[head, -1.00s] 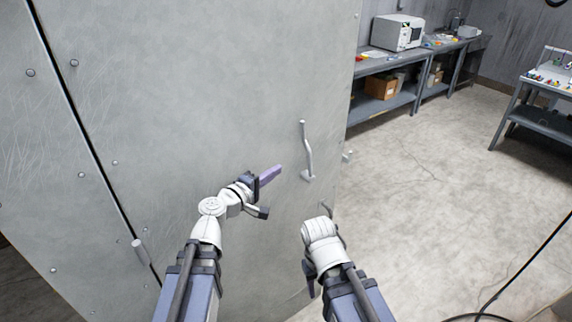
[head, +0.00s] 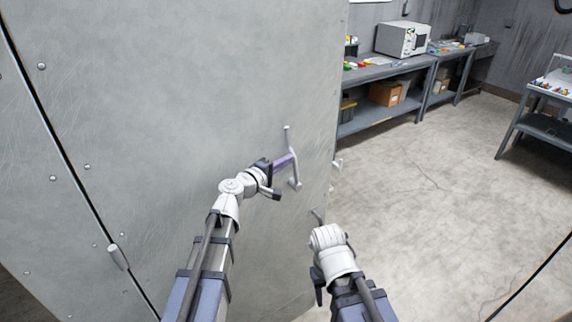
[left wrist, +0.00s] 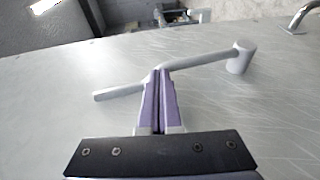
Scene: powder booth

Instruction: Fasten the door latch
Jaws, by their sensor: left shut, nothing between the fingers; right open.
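The large grey door (head: 190,100) fills the left and middle of the head view. A light grey latch handle (head: 289,143) stands out from it near its right edge, running roughly up and down. My left gripper (head: 290,160) is shut and empty, its purple fingertips at the handle's middle. In the left wrist view the shut fingers (left wrist: 158,78) overlap the bent latch handle (left wrist: 205,63), whose round pivot end is at the right. I cannot tell whether they touch it. My right gripper (head: 318,285) hangs low, partly hidden by its own wrist, away from the handle.
A small catch (head: 337,164) sticks out at the door's right edge, and a curved handle (head: 317,215) is lower down. A hinge (head: 117,256) sits on the left seam.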

